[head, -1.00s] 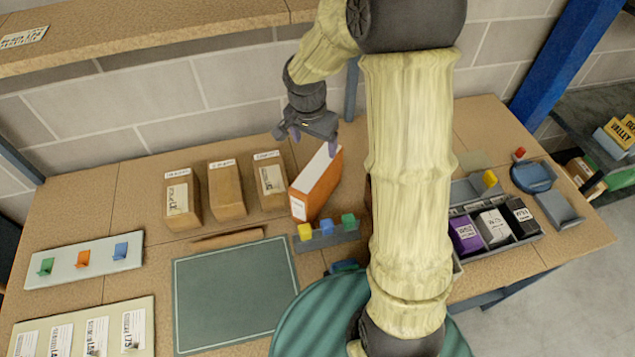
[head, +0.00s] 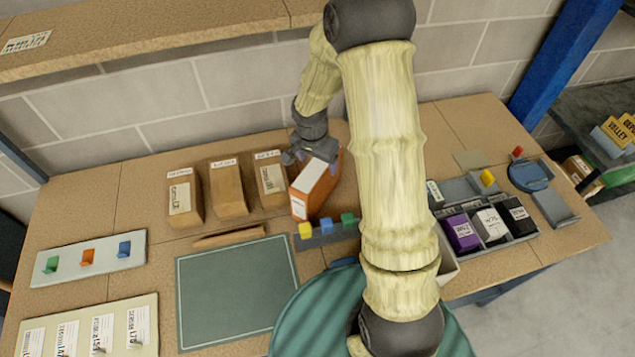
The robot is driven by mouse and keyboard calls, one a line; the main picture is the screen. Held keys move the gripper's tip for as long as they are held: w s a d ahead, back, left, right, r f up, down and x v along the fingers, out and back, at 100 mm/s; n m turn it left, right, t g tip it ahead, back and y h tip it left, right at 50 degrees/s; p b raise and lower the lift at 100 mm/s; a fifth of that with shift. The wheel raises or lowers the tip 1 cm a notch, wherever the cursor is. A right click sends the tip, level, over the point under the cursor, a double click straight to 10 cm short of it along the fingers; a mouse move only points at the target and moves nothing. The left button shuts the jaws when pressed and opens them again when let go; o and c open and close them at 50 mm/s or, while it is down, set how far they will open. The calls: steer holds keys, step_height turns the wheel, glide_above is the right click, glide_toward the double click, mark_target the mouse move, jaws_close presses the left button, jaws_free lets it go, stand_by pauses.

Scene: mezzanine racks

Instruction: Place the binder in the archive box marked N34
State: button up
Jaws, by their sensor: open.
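An orange binder (head: 325,187) with a white top and a white spine label stands upright right of the boxes in the head view. Three brown archive boxes stand in a row: left (head: 184,198), middle (head: 227,190) and right (head: 270,180). Their labels are too small to read, so I cannot tell which is N34. My gripper (head: 313,158) is open, at the back upper end of the binder. One finger shows on its left side and one near its right. Whether they touch it is unclear.
A rack with yellow, blue and green blocks (head: 327,231) stands in front of the binder. A green mat (head: 235,285) lies clear. A tray with purple, white and black boxes (head: 488,227) stands right. A shelf (head: 150,35) overhangs the back.

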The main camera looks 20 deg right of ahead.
steer(key=shift+w+d+f+p, duration=0.1)
steer(key=shift+f+p, duration=0.35)
steer(key=shift+f, duration=0.8)
steer(key=shift+d+f+p, duration=0.1)
steer(key=shift+f+p, duration=0.35)
steer(key=shift+f, duration=0.75)
jaws_close()
